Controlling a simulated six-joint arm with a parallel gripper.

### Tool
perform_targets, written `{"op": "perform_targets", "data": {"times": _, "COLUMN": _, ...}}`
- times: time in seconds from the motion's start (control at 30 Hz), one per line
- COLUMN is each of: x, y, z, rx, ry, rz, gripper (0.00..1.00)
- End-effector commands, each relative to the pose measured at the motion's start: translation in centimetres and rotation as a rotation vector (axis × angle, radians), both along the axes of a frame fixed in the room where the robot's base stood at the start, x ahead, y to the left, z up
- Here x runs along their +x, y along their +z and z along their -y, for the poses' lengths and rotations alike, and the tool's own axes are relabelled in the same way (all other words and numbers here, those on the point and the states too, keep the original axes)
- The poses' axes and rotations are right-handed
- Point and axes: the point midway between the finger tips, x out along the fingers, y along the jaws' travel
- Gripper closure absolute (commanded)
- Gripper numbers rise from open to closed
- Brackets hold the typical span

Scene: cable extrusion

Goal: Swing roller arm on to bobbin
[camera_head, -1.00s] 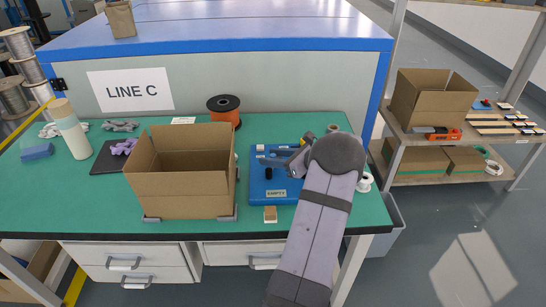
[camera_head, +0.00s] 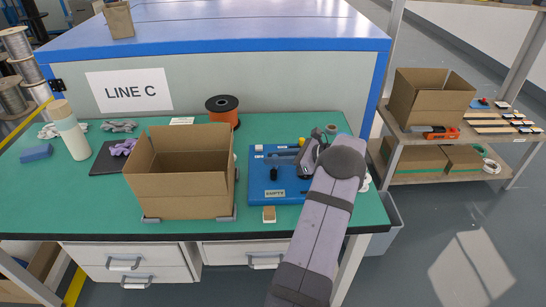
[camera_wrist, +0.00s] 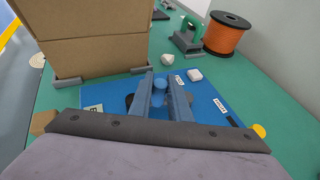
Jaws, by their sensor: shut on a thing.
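A blue fixture board (camera_head: 262,190) with a label reading "EMPTY" lies on the green table; it also shows in the wrist view (camera_wrist: 207,103). A grey bar (camera_head: 283,157), seemingly the roller arm, lies across its upper part. My gripper (camera_head: 306,157) is at the bar's right end, partly hidden by my own arm. In the wrist view, my gripper (camera_wrist: 161,84) has its two fingers around a small blue cylindrical part (camera_wrist: 159,98). Its link to the bar is hard to see. An orange bobbin (camera_head: 223,109) stands behind the board, apart from it; it also shows in the wrist view (camera_wrist: 228,37).
An open cardboard box (camera_head: 182,184) stands left of the board. A small block (camera_head: 269,214) lies at the board's front edge. A white bottle (camera_head: 72,135) and gloves are at the left. A shelf with boxes (camera_head: 432,100) is beyond the table's right edge.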

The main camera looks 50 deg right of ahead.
Motion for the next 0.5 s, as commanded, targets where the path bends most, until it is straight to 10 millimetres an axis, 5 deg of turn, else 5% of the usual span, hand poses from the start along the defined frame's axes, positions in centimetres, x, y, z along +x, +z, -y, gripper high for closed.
{"op": "perform_targets", "data": {"times": 0.5, "x": -0.6, "y": 0.29, "z": 0.71, "rx": -0.004, "ry": 0.175, "rz": 0.007, "gripper": 1.0}}
